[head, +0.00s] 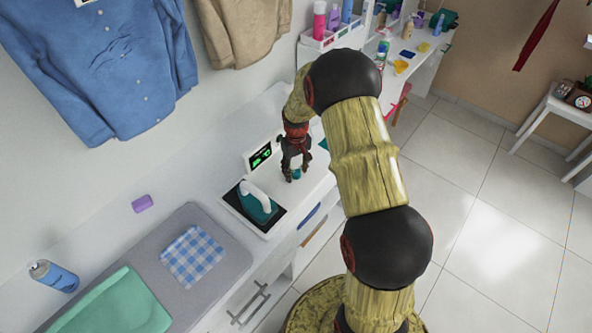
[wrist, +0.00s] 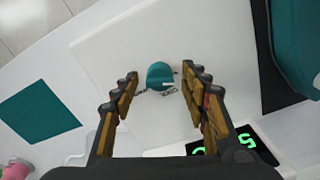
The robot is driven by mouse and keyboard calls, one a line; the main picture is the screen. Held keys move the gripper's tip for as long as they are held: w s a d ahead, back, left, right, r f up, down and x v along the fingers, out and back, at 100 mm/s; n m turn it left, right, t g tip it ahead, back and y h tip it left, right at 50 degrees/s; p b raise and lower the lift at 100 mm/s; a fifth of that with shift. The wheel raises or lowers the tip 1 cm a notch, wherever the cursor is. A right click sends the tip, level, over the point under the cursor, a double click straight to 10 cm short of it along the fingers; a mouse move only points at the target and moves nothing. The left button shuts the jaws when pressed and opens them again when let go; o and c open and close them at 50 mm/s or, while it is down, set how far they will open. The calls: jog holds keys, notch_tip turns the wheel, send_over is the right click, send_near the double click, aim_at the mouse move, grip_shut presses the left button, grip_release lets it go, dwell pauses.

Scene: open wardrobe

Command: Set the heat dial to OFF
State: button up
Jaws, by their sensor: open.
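The heat dial (wrist: 160,74) is a small teal knob on a white panel, in the upper middle of the wrist view. A small pale mark shows at its lower right edge; its setting is not readable. In the head view only a bit of teal of the dial (head: 296,174) shows under my gripper (head: 293,177). In the wrist view my gripper (wrist: 160,82) is open, with one finger on each side of the dial. Both fingers look apart from it, with nothing held. A black display with green characters (head: 261,155) stands behind; it also shows in the wrist view (wrist: 238,143).
A teal iron (head: 258,204) with a white handle rests on a black plate left of my gripper. A checked cloth (head: 193,256), a spray can (head: 54,276) and a purple block (head: 142,203) lie farther left. A teal square (wrist: 39,112) lies beside the panel.

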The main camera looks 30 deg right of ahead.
aim_at(296, 170)
notch_tip(296, 170, up, 12)
dwell(0.6)
dwell(0.5)
jog(key=s+a+r+t, duration=0.2)
jog(key=s+a+r, duration=0.3)
jog(key=s+r, duration=0.2)
jog(key=s+a+r+t+b, duration=0.1)
jog(key=s+a+r, duration=0.5)
jog(key=s, duration=0.5)
jog(key=s+a+r+t+b, duration=0.1)
jog(key=s+a+r+t, duration=0.1)
jog(key=s+a+r, duration=0.3)
jog(key=s+r, duration=0.3)
jog(key=s, duration=0.1)
jog(key=shift+s+a+t, duration=0.25)
jog(key=shift+s+t, duration=0.05)
jog(key=shift+s, duration=0.1)
